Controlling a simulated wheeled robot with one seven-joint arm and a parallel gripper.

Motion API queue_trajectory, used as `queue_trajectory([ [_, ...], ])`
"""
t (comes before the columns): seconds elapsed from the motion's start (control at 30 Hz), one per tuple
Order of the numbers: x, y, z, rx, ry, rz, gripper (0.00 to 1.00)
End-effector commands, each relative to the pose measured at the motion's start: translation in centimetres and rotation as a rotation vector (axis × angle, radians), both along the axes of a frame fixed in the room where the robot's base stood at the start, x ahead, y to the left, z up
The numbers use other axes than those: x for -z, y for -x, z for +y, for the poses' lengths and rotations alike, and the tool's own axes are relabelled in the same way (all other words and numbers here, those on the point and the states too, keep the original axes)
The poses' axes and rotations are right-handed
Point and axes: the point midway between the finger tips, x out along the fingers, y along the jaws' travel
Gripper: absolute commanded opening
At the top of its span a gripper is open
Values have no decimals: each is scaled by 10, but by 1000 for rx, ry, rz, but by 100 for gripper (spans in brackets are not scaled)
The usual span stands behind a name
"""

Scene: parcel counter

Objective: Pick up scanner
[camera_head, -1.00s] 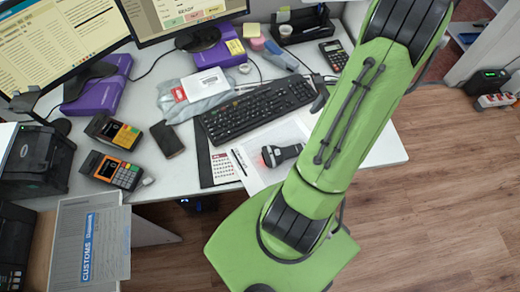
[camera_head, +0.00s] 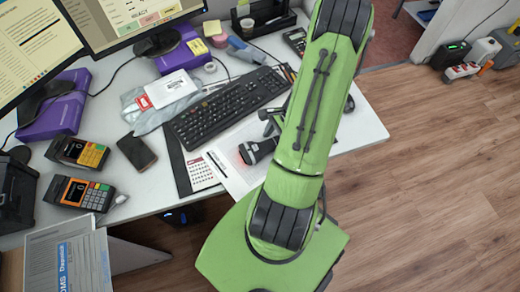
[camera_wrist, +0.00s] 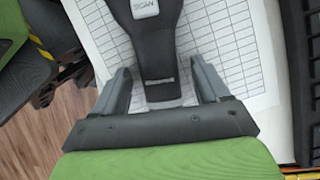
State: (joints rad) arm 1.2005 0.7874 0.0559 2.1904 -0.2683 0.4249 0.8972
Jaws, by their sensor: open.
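The scanner (camera_head: 259,150) is black with a red glow at its left end and lies on a printed sheet on the desk. In the head view my arm covers part of it. In the wrist view the scanner (camera_wrist: 148,28) shows its dark body and a handle pointing toward my gripper (camera_wrist: 162,84). My gripper is open, with one finger on each side of the handle end and visible gaps between. I cannot tell how high the fingers are relative to the handle. In the head view my arm mostly hides the gripper.
A keyboard (camera_head: 226,106) lies just behind the scanner on the desk (camera_head: 110,82). A dark phone-like item (camera_head: 137,152) and two card terminals (camera_head: 78,193) sit to the left. A calendar card (camera_head: 200,171) is beside the sheet. Open wooden floor (camera_head: 430,190) lies to the right.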

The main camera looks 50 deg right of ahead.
Motion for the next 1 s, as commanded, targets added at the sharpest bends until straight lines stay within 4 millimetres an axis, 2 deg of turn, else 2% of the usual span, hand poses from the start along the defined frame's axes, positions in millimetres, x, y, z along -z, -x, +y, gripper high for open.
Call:
queue_trajectory([
  [0.1, -1, 0, 0, 0, 0, 0, 74],
  [0.13, -1, 0, 0, 0, 0, 0, 71],
  [0.5, -2, 0, 0, 0, 0, 0, 15],
  [0.57, -2, 0, 0, 0, 0, 0, 7],
  [0.8, -7, 0, -1, -1, 1, -1, 7],
  [0.87, -17, 0, -1, -1, 3, -2, 7],
  [1.0, -55, 0, -2, 0, 6, -2, 7],
])
